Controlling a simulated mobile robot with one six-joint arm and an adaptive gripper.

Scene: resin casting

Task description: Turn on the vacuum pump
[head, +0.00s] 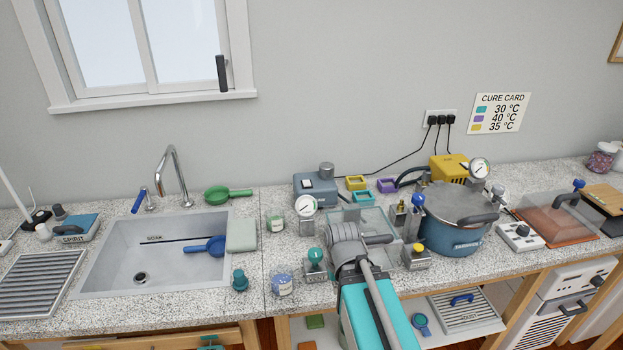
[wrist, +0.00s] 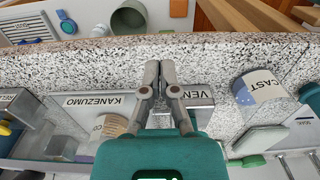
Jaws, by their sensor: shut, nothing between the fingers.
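The pump, a grey-blue box (head: 318,190) with a pale switch (head: 307,184) and a grey cylinder on top, stands at the back of the counter in the head view. I cannot read the switch's setting. A round gauge (head: 305,205) stands in front of it. My gripper (wrist: 160,68) is shut and empty in the wrist view, over the counter near its front edge. In the head view my own arm hides the fingers. The pump is not clear in the wrist view.
A clear chamber (head: 372,217), a blue pot (head: 455,234) and a yellow box (head: 449,166) stand to the right of the pump. Small valves (head: 315,262) and a cup marked CAST (wrist: 258,88) stand near my arm. The sink (head: 160,262) is at the left.

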